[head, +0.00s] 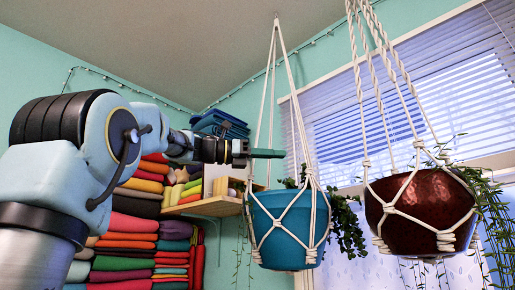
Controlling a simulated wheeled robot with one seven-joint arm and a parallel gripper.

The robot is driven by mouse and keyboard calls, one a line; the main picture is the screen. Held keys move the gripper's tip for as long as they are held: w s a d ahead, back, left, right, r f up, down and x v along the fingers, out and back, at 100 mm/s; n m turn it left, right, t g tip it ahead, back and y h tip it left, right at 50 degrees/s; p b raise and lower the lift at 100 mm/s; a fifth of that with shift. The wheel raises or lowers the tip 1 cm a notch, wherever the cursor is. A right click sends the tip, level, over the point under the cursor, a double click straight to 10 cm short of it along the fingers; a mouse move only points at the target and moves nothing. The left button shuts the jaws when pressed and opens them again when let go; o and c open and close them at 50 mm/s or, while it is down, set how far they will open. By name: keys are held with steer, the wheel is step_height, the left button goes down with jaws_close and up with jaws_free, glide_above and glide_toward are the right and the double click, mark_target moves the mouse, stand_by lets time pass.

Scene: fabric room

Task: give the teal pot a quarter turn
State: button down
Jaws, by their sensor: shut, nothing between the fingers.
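The teal pot (284,236) hangs in a white macramé rope hanger right of the middle of the head view. It hangs upright, and a trailing plant spills over its right side. My gripper (268,153) is shut and empty. In the picture it lies above the pot's left part, by the left ropes of the hanger. I cannot tell whether it touches a rope.
A dark red pot (420,205) hangs in a second rope hanger on the right, nearer. A wooden shelf (212,206) and stacked folded fabrics (133,222) are behind my arm on the left. A window with blinds (400,110) fills the right background.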

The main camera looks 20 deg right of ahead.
mark_target(305, 154)
steer(key=d+p, duration=0.1)
steer(key=d, duration=0.3)
steer(key=shift+s+d+r+p, duration=0.1)
steer(key=shift+s+r+p, duration=0.1)
steer(key=shift+p, duration=0.15)
steer(key=shift+d+f, duration=0.15)
steer(key=shift+d, duration=0.4)
steer(key=shift+s, duration=0.1)
steer(key=shift+d+n+t, duration=0.35)
steer(key=shift+n+t, duration=0.05)
steer(key=shift+t, duration=0.2)
steer(key=shift+d+b, duration=0.15)
steer(key=shift+b, duration=0.25)
